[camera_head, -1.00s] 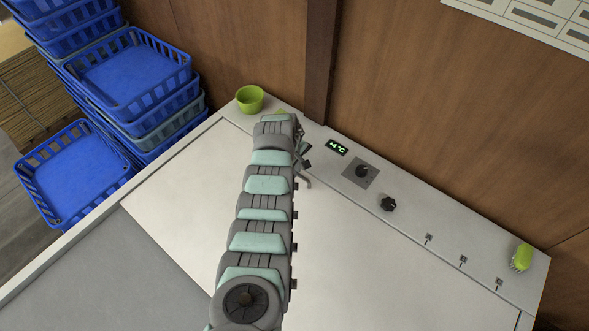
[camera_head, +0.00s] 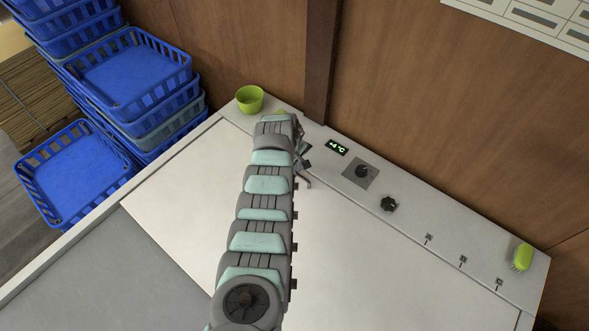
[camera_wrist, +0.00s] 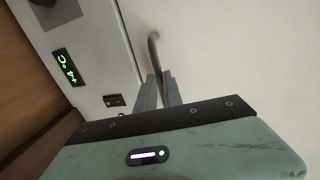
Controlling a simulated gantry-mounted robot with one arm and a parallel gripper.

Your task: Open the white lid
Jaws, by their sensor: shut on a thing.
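The white lid (camera_head: 350,245) lies flat and closed on the white counter unit, and my arm covers part of it. It also shows in the wrist view (camera_wrist: 230,50). A thin grey curved handle (camera_wrist: 153,48) rises from the lid near its far edge. My gripper (camera_wrist: 158,84) has its fingers close together on this handle, with the handle's bent end showing beyond the fingertips. In the head view my gripper (camera_head: 303,165) is mostly hidden behind my arm, and only a bit of the handle shows there.
A control strip holds a +4 °C display (camera_head: 338,148), a knob (camera_head: 362,171) and a black star knob (camera_head: 388,204). A green cup (camera_head: 250,99) and green brush (camera_head: 522,257) stand on the strip. Blue crates (camera_head: 130,75) are stacked at left. A wooden wall (camera_head: 450,110) rises behind.

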